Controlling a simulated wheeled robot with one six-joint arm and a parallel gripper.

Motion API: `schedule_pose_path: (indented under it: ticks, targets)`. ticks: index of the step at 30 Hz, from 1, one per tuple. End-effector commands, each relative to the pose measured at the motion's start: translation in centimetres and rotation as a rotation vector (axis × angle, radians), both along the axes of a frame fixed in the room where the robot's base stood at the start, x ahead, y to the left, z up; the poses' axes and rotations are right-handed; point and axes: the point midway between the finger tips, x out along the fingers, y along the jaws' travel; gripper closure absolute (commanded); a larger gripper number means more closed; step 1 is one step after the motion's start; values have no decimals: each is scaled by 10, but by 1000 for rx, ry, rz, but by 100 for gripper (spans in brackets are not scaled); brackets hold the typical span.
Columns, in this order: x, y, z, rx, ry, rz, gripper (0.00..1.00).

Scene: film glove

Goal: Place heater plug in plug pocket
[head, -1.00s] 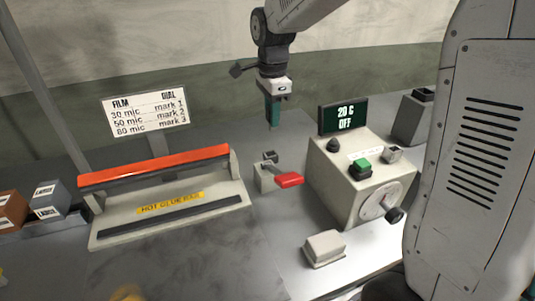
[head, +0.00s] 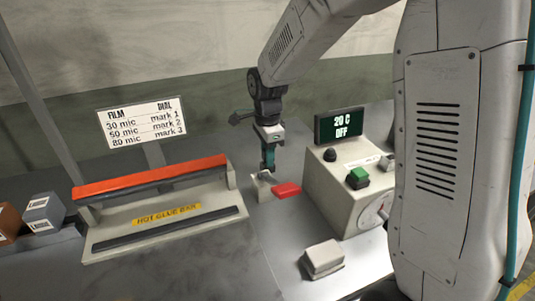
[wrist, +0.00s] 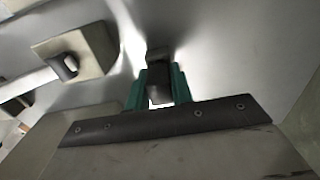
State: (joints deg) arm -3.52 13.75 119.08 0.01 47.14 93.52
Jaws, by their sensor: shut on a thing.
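My gripper (head: 268,168) points down and shows teal fingers at the small pale block with a red lever (head: 287,190). In the wrist view the teal fingers (wrist: 161,88) are shut on a dark grey piece (wrist: 158,92), which looks like the heater plug. In the head view this piece is mostly hidden by the fingers. The pale block (head: 262,189) is directly below the fingertips; I cannot tell whether it is the plug pocket, nor whether the held piece touches it.
The control box (head: 345,190) with a green button and a display (head: 339,125) stands close on the right. A small pale box (head: 323,258) sits in front. The bench between them is clear.

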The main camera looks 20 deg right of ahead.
Motion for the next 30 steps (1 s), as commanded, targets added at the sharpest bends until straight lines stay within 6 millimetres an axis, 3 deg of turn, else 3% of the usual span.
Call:
schedule_pose_path:
  ticks: [4,5,6,7,15,19,30]
  targets:
    - [0,0,-3,0,1,0,100]
    - [0,0,-3,0,0,0,69]
    - [0,0,-3,0,0,0,58]
    - [0,0,-3,0,0,0,56]
    - [0,0,-2,0,0,0,56]
    - [0,0,8,0,-2,0,56]
    - [1,0,84,0,-4,0,56]
